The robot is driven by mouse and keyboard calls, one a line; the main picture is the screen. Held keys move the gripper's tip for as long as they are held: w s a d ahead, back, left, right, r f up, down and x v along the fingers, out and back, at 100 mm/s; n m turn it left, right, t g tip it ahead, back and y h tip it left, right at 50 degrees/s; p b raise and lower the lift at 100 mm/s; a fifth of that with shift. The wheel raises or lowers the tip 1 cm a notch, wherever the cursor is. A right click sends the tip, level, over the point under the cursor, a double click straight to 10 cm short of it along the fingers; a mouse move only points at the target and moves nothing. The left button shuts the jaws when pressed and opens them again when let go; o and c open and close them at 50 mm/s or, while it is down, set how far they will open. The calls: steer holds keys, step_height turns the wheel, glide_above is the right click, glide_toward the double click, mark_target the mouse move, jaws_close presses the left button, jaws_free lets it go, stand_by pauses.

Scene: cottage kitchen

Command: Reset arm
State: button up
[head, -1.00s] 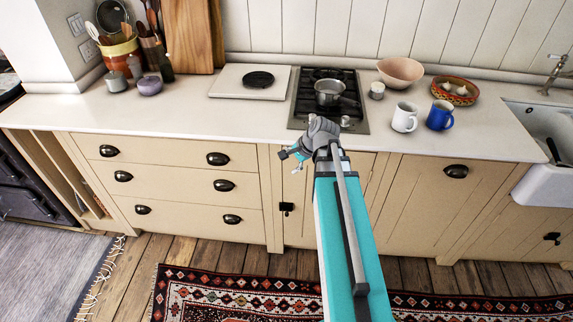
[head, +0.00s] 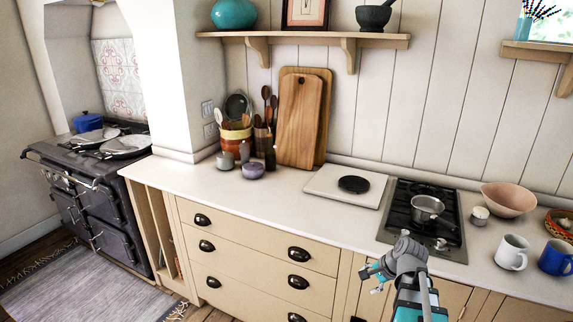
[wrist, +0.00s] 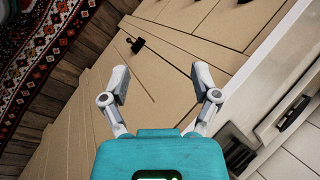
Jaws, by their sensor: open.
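My gripper (head: 372,275) is in front of the beige cabinets, just below the counter edge near the hob, in the head view. In the wrist view my gripper (wrist: 160,88) has its two fingers spread wide apart with nothing between them. Cabinet fronts (wrist: 185,45) fill the space beyond the fingers. The arm is bent at a grey joint at the lower right of the head view.
The counter (head: 285,205) holds a hob (head: 448,238) with a saucepan (head: 427,208), a white mug (head: 512,252), a blue mug (head: 556,257) and a bowl (head: 508,198). Cutting boards (head: 298,120) lean on the wall. A black stove (head: 95,190) stands at left.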

steer(key=s+a+n+g+h+p, duration=0.2)
steer(key=s+a+n+g+h, duration=0.2)
steer(key=a+n, duration=0.9)
steer(key=shift+s+a+f+n, duration=0.25)
steer(key=shift+s+a+n, duration=0.25)
steer(key=shift+s, duration=1.1)
steer(key=shift+a, duration=0.1)
steer(key=c, duration=0.3)
